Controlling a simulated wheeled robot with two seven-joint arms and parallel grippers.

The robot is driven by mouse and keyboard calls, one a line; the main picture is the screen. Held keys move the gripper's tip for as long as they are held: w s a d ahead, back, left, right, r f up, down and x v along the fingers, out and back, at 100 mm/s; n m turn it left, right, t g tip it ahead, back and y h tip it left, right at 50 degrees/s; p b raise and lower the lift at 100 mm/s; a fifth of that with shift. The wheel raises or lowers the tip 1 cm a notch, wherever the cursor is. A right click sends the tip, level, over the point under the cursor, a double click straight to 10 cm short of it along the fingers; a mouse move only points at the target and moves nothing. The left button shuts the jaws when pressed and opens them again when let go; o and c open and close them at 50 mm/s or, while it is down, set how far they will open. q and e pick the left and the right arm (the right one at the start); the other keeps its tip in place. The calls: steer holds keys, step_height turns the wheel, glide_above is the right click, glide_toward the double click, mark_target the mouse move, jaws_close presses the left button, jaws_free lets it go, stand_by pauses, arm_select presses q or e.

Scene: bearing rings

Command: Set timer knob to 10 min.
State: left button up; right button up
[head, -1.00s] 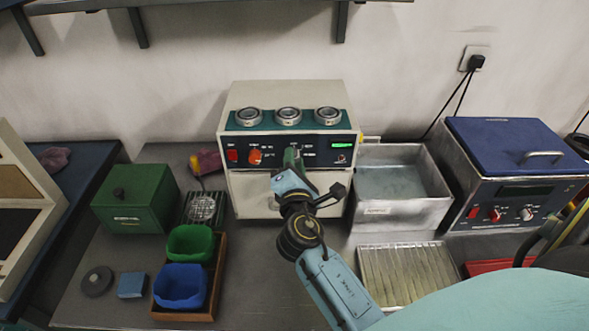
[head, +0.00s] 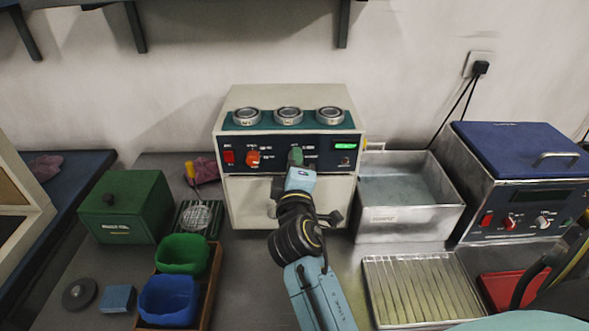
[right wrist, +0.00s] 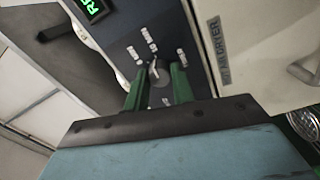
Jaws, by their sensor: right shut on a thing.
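The white machine (head: 290,203) stands against the wall, with a dark control panel (head: 275,165) on its front. The timer knob (right wrist: 159,71) is a small grey knob with several pale labels around it in the right wrist view; its setting cannot be read clearly. My right gripper (head: 296,156) reaches the panel, right of the orange knob (head: 253,158), and hides the timer knob in the head view. In the right wrist view its green fingers (right wrist: 158,82) are on either side of the timer knob, shut on it. My left gripper is not in view.
A green display (head: 345,146) is lit on the panel's right, and a red switch (head: 229,157) is at its left. Several metal rings sit on the machine's top. A metal basin (head: 405,217) stands right of it, a green box (head: 126,207) left.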

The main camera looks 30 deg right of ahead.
steer(key=shift+m, duration=0.6)
steer(key=shift+b, duration=0.3)
steer(key=o, duration=1)
